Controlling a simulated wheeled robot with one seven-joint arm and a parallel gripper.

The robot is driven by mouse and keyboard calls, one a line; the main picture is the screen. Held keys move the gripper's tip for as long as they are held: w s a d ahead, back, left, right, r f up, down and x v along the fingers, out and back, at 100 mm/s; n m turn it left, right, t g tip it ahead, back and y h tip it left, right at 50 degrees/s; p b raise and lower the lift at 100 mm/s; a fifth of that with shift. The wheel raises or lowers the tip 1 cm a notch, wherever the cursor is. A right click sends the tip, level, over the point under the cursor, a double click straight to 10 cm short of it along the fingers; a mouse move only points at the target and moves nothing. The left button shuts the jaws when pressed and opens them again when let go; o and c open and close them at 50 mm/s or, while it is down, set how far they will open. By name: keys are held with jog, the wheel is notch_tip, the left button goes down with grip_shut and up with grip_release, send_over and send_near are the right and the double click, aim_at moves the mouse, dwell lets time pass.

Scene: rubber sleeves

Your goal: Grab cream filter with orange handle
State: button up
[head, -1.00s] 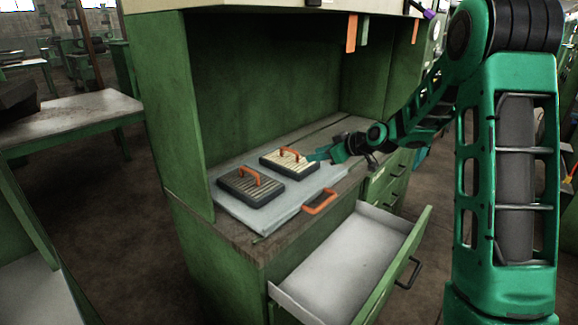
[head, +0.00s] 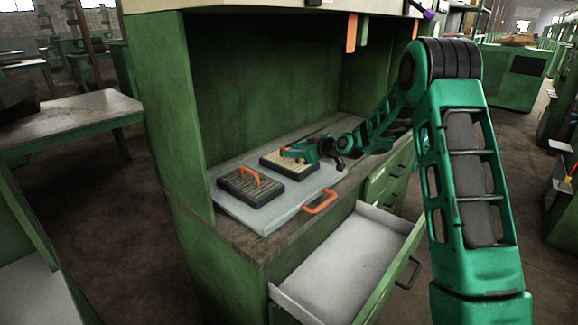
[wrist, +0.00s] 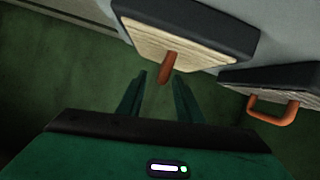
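The cream filter (head: 291,169) has a dark frame and lies at the back of a grey tray on the cabinet counter. In the head view my gripper (head: 284,152) is over it and hides most of its orange handle. In the wrist view the cream filter (wrist: 185,42) is at the top, with its orange handle (wrist: 168,69) near my fingertips. My gripper (wrist: 160,76) is open, fingers apart. The handle appears between or just beyond the tips; I cannot tell which. I see no grip on it.
A darker filter (head: 240,192) with an orange handle lies on the tray at left; it also shows in the wrist view (wrist: 290,78). The tray (head: 268,221) has an orange handle at its front. A white-lined drawer (head: 340,262) stands open below. Cabinet walls enclose the counter.

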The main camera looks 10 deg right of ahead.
jog(key=shift+x, duration=1.4)
jog(key=shift+c, duration=0.6)
grip_shut()
